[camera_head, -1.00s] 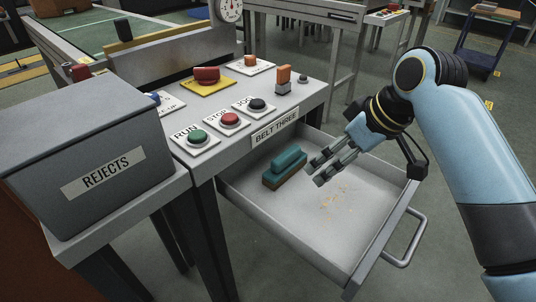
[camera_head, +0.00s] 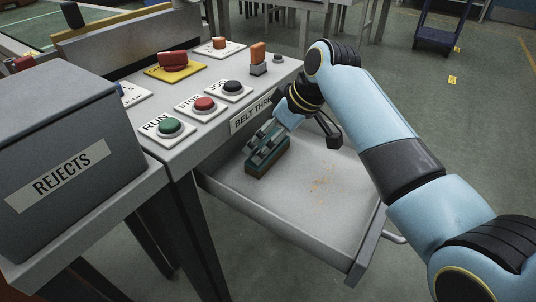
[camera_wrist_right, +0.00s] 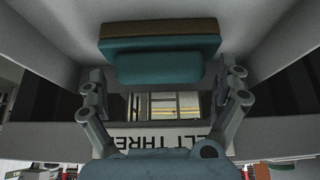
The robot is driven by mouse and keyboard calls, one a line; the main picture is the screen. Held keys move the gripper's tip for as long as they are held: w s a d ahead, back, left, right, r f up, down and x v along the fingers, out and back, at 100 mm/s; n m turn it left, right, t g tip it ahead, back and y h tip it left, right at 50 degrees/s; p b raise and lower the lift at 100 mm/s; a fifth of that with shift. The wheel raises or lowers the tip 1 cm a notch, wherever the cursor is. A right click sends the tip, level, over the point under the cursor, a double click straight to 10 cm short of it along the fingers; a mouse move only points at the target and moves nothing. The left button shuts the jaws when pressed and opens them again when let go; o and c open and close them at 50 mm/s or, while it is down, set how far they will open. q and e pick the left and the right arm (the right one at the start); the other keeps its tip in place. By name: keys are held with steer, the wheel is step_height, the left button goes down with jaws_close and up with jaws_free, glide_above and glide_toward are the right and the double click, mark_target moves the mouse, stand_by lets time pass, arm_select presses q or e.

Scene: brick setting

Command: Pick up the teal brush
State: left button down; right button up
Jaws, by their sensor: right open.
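The teal brush (camera_head: 268,158) has a teal block and handle over a brown bristle base. It lies in the open grey drawer (camera_head: 327,228), near the drawer's back left. My right gripper (camera_head: 259,146) is over the brush in the head view and partly hides it. In the right wrist view the brush (camera_wrist_right: 160,62) is ahead of the gripper (camera_wrist_right: 163,80), whose fingers are spread apart, one towards each end of the handle. I cannot tell whether the fingers touch it. My left gripper is not in view.
The panel with green (camera_head: 171,127), red (camera_head: 205,104) and black (camera_head: 233,87) buttons stands directly behind the drawer, above the brush. A grey REJECTS bin (camera_head: 67,150) is at the left.

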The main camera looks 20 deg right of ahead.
steer(key=shift+w+a+f, duration=0.1)
steer(key=shift+f, duration=0.1)
steer(key=c, duration=1.1)
step_height(320, 180, up, 4)
steer(key=shift+r+p, duration=0.25)
steer(key=shift+p, duration=0.6)
steer(key=shift+c, duration=0.2)
steer(key=s+d+r+p, duration=0.2)
steer(key=s+d+r, duration=0.4)
steer(key=d, duration=0.3)
steer(key=shift+s+d+r+p, duration=0.2)
steer(key=shift+s+r+p, duration=0.1)
steer(key=shift+s+p, duration=0.15)
